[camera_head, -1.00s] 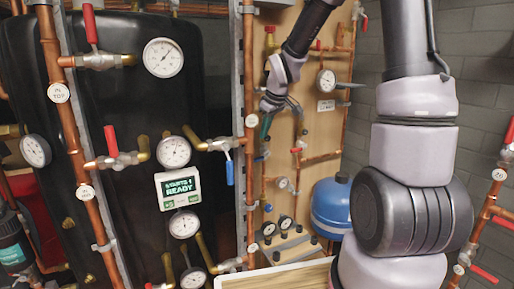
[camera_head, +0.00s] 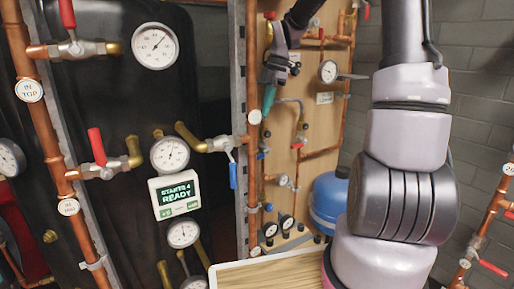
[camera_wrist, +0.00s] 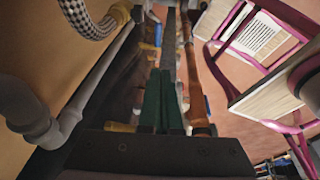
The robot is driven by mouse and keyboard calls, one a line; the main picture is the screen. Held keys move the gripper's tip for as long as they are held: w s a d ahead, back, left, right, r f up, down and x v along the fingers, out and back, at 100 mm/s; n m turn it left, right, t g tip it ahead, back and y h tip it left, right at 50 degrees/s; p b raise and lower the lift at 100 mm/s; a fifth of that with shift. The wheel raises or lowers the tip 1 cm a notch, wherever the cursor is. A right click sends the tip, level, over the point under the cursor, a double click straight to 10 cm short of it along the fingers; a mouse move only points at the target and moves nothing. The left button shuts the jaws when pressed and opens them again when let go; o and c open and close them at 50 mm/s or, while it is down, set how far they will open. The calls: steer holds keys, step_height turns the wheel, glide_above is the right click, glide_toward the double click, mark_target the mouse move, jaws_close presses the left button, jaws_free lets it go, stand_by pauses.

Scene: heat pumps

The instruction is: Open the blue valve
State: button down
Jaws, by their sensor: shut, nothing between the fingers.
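The blue valve handle (camera_head: 233,174) hangs straight down from a valve body on a copper pipe, right of the gauge and the display in the head view. My gripper (camera_head: 267,108) is to the right of the handle and higher, apart from it, in front of the wooden board with its fingers pointing down. In the wrist view its green fingers (camera_wrist: 163,78) are together with nothing between them. A small blue part (camera_wrist: 158,35) shows beyond the fingertips there; I cannot tell whether it is the same handle.
A display reading "STARTS 4 READY" (camera_head: 176,196) is left of the handle. Red-handled valves (camera_head: 97,147) and gauges (camera_head: 156,46) crowd the left. A vertical copper pipe (camera_head: 254,117) stands between handle and gripper. A blue tank (camera_head: 327,203) is lower right.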

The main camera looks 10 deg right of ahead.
glide_toward(261, 155)
steer(key=a+f, duration=0.2)
steer(key=s+a+f, duration=0.1)
steer(key=f, duration=0.2)
steer(key=shift+a, duration=0.4)
steer(key=shift+w+f, duration=0.2)
steer(key=shift+f, duration=0.6)
steer(key=shift+a+f, duration=0.1)
